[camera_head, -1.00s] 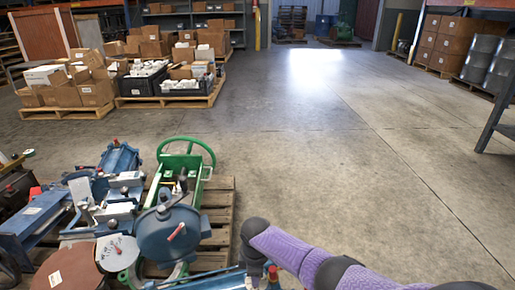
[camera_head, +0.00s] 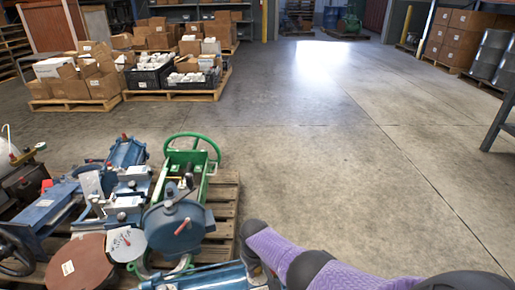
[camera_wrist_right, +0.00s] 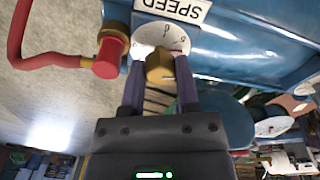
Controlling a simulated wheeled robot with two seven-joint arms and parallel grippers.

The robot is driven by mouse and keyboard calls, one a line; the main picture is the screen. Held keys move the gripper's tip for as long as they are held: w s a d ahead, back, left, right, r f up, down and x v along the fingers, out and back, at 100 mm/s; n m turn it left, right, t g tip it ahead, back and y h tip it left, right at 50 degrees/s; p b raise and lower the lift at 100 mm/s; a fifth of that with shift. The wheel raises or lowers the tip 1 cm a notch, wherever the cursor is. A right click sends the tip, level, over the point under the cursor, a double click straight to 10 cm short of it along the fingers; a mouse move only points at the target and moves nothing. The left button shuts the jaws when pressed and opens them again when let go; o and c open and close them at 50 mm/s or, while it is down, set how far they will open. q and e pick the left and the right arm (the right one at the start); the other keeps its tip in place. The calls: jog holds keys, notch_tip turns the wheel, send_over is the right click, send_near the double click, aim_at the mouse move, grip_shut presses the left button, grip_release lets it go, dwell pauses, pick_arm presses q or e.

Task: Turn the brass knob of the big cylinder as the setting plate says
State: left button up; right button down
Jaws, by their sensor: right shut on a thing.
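In the right wrist view, my right gripper (camera_wrist_right: 157,72) is shut on the brass knob (camera_wrist_right: 160,62), one dark finger on each side. The knob sits before a white round dial (camera_wrist_right: 172,38) with black marks, partly hidden by the knob. Above it a white plate (camera_wrist_right: 172,10) reads SPEED, upside down. Both are on the big blue cylinder (camera_wrist_right: 245,45). In the head view the blue cylinder (camera_head: 205,277) shows at the bottom edge, and my right gripper there is mostly cut off. My left gripper is not in view. I cannot make out the knob's pointer setting.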

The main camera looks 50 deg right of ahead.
jog(key=shift+m, duration=1.2)
jog(key=shift+c, duration=1.6)
grip_release()
